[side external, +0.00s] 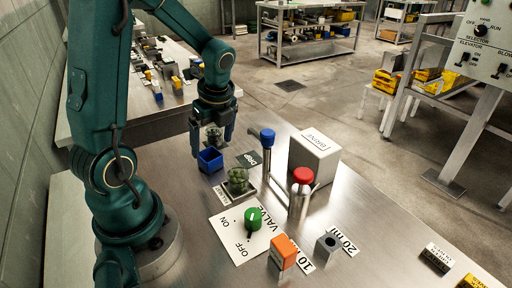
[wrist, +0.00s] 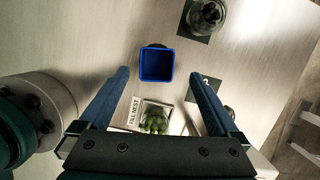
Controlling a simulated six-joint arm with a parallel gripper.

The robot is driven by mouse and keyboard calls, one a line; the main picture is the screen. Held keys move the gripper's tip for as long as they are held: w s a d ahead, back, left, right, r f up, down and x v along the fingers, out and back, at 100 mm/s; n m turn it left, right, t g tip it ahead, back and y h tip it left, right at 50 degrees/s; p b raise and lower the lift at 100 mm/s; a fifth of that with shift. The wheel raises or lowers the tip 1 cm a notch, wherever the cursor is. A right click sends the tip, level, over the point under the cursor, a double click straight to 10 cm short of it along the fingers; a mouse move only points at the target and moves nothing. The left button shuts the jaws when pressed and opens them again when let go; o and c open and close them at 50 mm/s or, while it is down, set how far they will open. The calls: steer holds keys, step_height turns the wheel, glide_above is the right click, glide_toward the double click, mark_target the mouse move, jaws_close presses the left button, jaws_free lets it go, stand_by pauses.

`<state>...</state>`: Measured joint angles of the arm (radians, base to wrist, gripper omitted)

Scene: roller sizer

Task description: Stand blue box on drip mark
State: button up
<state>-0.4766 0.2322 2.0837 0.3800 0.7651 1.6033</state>
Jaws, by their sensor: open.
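The blue box (side external: 210,161) is a small open-topped cube standing upright on the metal table. In the wrist view the blue box (wrist: 157,66) lies between my two fingers, with visible room on both sides. My gripper (side external: 211,148) is open and points down over the box; I cannot tell how far the fingertips are above its rim. The gripper also shows in the wrist view (wrist: 159,73). The drip mark (side external: 250,158) is a dark plate with pale lettering, right of the box. In the wrist view the drip mark (wrist: 206,88) is partly hidden by the right finger.
A glass jar (wrist: 208,14) stands on another dark mat beyond the box. The fill nest (wrist: 155,116) holds a jar of green items.

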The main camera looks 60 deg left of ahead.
mark_target(209, 155)
steer(key=shift+s+a+f, duration=0.25)
steer(key=shift+s+f, duration=0.05)
steer(key=shift+f, duration=0.35)
steer(key=shift+x, duration=2.1)
jaws_close()
